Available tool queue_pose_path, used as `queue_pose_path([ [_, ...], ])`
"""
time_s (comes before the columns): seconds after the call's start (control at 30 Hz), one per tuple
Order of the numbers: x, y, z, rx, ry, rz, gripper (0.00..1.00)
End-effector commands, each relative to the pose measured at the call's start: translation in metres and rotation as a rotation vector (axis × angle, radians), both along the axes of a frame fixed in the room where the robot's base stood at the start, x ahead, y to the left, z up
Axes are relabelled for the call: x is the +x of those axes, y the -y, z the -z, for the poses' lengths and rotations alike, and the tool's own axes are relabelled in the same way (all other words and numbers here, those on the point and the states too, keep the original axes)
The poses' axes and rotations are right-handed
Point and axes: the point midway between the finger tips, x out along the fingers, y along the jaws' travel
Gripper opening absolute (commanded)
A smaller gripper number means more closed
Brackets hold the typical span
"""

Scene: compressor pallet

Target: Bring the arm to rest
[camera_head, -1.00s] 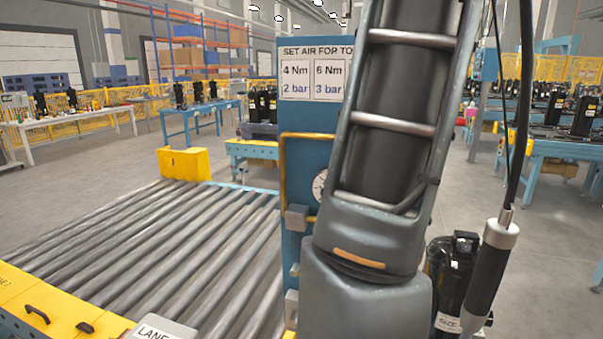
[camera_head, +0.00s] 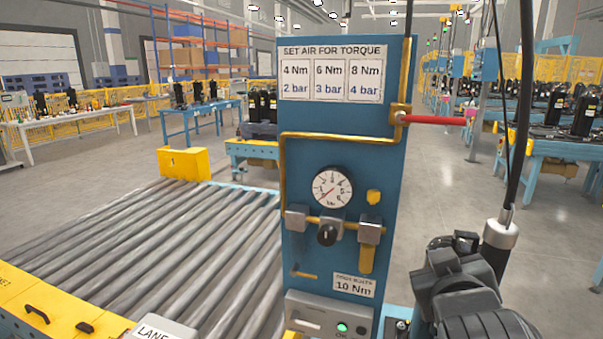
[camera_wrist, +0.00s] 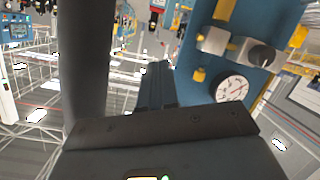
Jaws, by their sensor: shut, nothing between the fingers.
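My gripper (camera_wrist: 157,88) shows in the wrist view as dark fingers close together, with nothing between them. It points toward the blue air panel (camera_wrist: 195,80), which fills the upper right of that view tilted over. My grey arm shows at the lower right of the head view, right of the blue panel (camera_head: 345,118). It stands in front of a black compressor there, mostly hidden. I cannot make out the gripper's fingers in the head view.
The panel carries a gauge (camera_head: 332,188), a black knob (camera_head: 327,235), a red lever (camera_head: 436,120) sticking out right, and a lit green button (camera_head: 342,327). A black hanging tool (camera_head: 497,250) is close beside my arm. The roller conveyor (camera_head: 150,250) at left is bare.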

Motion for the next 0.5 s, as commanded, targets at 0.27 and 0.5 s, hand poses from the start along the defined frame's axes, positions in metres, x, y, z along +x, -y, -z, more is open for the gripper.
queue_pose_path([
  [0.27,-0.066,0.011,0.075,-0.019,-0.008,-0.099,0.0],
  [0.5,-0.138,0.015,0.122,0.016,-0.013,-0.178,0.0],
])
